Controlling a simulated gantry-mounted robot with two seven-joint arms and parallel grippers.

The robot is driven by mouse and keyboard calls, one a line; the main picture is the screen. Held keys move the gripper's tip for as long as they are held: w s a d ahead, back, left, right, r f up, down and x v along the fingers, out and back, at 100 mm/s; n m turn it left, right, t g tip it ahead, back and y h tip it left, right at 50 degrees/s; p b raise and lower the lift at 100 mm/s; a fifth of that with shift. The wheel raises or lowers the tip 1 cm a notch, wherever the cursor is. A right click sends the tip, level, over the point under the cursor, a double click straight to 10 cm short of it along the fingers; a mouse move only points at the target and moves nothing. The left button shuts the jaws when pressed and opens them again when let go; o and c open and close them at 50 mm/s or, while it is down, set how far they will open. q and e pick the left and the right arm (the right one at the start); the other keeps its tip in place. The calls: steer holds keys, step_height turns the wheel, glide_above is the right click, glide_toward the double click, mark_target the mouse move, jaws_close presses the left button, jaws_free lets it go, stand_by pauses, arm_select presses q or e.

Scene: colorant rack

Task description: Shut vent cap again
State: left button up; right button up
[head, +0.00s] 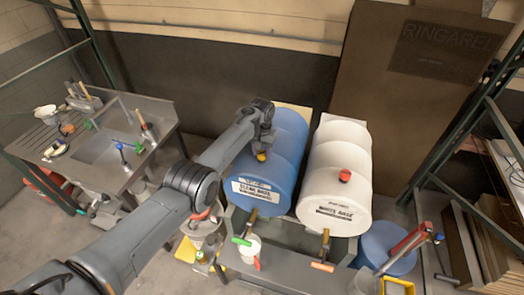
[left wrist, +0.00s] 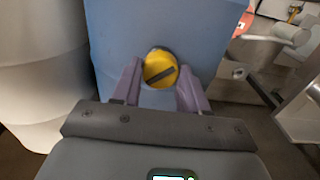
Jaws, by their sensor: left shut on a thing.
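The blue drum (head: 265,175) lies on its side on a stand in the head view, with a white label on its front end. Its yellow vent cap (head: 261,157) is on top, mostly hidden by my left gripper (head: 262,149). In the left wrist view the yellow cap (left wrist: 160,68) is round with a dark bar across it, sitting on the blue surface. The purple fingers of my left gripper (left wrist: 159,72) are shut on it, one on each side. My right gripper is not in view.
A white drum (head: 335,180) with a red cap (head: 345,175) lies close to the right of the blue one. A steel sink bench (head: 100,150) stands at the left.

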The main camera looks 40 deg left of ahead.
mark_target(262, 153)
arm_select(q)
steer(key=m, duration=0.5)
steer(key=shift+m+b, duration=0.6)
steer(key=shift+m, duration=1.2)
steer(key=o, duration=1.1)
steer(key=shift+c, duration=0.2)
steer(key=shift+r, duration=0.15)
steer(key=shift+r, duration=0.25)
step_height(262, 153, up, 10)
